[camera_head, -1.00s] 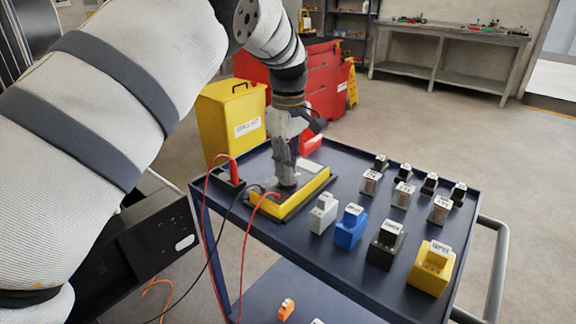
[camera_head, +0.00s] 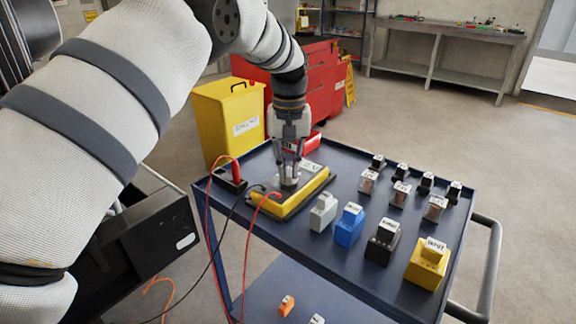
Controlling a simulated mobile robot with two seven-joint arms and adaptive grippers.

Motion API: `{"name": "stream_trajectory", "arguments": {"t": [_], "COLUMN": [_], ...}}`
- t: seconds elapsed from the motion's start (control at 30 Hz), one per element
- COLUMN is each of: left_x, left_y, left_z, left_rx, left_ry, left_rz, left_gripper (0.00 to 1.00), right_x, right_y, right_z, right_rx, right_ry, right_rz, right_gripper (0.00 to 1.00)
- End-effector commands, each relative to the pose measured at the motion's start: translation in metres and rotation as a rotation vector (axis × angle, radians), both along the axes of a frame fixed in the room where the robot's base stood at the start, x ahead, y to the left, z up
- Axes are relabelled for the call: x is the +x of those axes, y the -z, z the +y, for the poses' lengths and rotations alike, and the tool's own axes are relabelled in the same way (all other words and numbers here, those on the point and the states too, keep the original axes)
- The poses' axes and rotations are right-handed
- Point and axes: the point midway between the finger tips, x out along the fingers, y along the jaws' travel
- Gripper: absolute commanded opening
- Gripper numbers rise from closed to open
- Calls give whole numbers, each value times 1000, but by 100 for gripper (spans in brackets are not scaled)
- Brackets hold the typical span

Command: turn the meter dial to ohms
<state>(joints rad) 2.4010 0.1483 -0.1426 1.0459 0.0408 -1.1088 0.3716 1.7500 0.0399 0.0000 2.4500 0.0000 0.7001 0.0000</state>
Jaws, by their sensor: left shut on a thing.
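The yellow and dark meter (camera_head: 305,200) lies flat on the blue cart's top, towards its left side. Its grey dial (camera_head: 289,182) is on the upper face. My left gripper (camera_head: 289,176) points straight down over the meter, with its fingers shut on the dial. The fingers partly cover the dial, so its pointer setting cannot be read. A small pale display (camera_head: 312,167) shows behind the fingers, its text too small to read. Red and black leads run from the meter's near left end. My right gripper is not in view.
The blue cart (camera_head: 275,240) also carries grey, blue, black and yellow labelled blocks (camera_head: 350,226) and several small labelled parts to the right. A yellow bin (camera_head: 228,120) and red cabinet stand behind.

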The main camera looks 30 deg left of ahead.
Motion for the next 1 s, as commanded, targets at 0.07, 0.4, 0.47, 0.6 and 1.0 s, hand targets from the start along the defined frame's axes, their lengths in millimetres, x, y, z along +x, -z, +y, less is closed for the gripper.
{"name": "stream_trajectory", "arguments": {"t": [0.07, 0.4, 0.47, 0.6, 1.0], "left_x": [0, 0, 0, 0, 0], "left_y": [0, 0, 0, 1, 1], "left_z": [0, 0, 0, 0, 0], "left_rx": [-2, -1, -1, -1, -1], "left_ry": [70, 376, 423, 517, 667], "left_rz": [-1, -1, -1, 0, 0], "left_gripper": [0, 0, 0, 0, 0], "right_x": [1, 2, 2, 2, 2], "right_y": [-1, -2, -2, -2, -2], "right_z": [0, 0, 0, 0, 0], "right_rx": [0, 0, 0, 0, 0], "right_ry": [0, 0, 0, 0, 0], "right_rz": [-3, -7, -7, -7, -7], "right_gripper": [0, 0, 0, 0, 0]}}
